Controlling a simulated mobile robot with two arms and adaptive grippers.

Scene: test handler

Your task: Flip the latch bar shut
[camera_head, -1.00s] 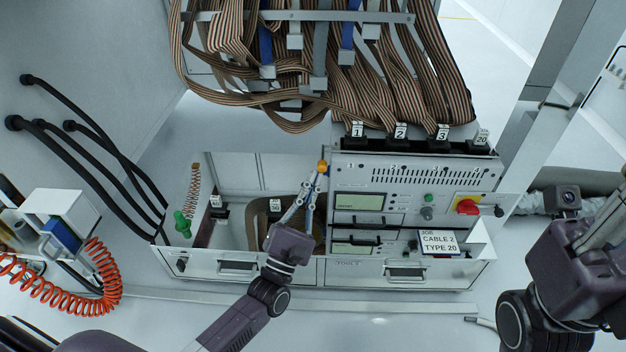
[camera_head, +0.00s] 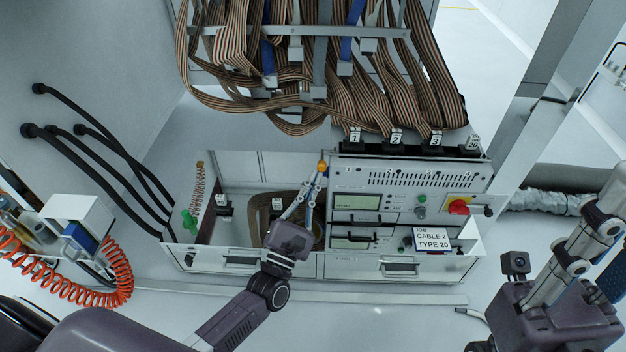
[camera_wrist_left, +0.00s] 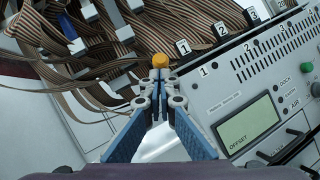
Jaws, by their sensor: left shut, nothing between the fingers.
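An orange knob (camera_head: 322,166) sits at the upper left corner of the grey tester panel (camera_head: 345,178). It also shows in the left wrist view (camera_wrist_left: 160,61). I take it for the end of the latch bar; the bar itself cannot be made out. My left gripper (camera_head: 320,176) is shut and empty, its fingertips right at the knob. In the left wrist view the fingertips (camera_wrist_left: 160,76) meet just below the knob; whether they touch it I cannot tell. My right gripper (camera_head: 590,235) is at the right edge, away from the panel, with its fingertips cut off.
Striped ribbon cables (camera_head: 300,75) hang above and behind the panel. Numbered black connectors (camera_head: 395,149) line its top edge. A red switch (camera_head: 458,207) and a job card (camera_head: 432,239) are at its right. An open bay (camera_head: 240,225) lies left of it.

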